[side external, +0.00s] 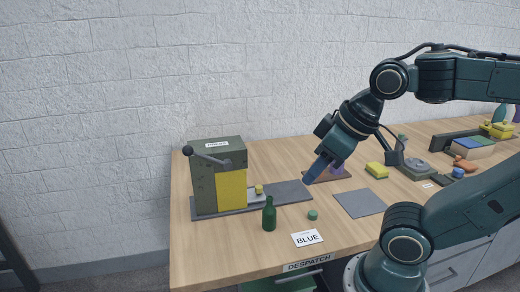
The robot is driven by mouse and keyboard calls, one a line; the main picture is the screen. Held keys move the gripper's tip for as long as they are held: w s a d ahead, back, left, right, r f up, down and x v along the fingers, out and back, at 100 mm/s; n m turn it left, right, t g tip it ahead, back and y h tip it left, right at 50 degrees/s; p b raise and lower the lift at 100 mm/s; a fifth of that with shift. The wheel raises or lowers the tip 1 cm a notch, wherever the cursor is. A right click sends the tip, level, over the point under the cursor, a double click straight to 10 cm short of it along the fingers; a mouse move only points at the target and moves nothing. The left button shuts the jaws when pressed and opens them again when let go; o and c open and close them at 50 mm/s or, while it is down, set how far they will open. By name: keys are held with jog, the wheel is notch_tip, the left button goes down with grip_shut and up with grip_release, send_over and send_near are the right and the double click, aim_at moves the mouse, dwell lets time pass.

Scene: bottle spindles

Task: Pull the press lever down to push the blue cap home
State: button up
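The press (205,185) is a dark olive box with a yellow front panel, standing on a grey base plate at the left of the table. Its lever (208,156) runs from a pivot on the box up and left to a dark ball knob, slightly above level. My gripper (311,179) points down and left, to the right of the press and well apart from the lever. Its blue-grey fingertips are too small to tell open from shut. No blue cap can be made out at the press; its inside is hidden by the yellow panel.
A green bottle (269,214) stands upright before the base plate, with a small green cap (312,214) to its right. A card reading BLUE (307,238) lies near the front edge. A grey mat (359,203) is bare. Yellow blocks (377,170) and other items lie rightward.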

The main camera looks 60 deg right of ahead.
jog(key=shift+o, duration=0.2)
jog(key=o, duration=0.3)
jog(key=shift+o, duration=1)
jog(key=shift+w+r, duration=0.1)
jog(key=shift+r, duration=0.05)
jog(key=w+d+r+m+g, duration=0.1)
jog(key=w+r+m, duration=0.35)
jog(key=w, duration=0.45)
jog(key=w+d+r+m+g, duration=0.1)
jog(key=w+r+m+g, duration=0.1)
jog(key=w+r+m, duration=0.5)
jog(key=w+d+f+m+g, duration=0.1)
jog(key=w+f+m, duration=0.1)
jog(key=w, duration=0.8)
jog(key=w+d+f+m+g, duration=0.1)
jog(key=w+f+m, duration=0.2)
jog(key=w, duration=0.8)
jog(key=shift+w+d+f+m+g, duration=0.15)
jog(key=shift+d+f+m+g, duration=0.2)
jog(key=shift+m, duration=0.4)
jog(key=shift+f, duration=0.15)
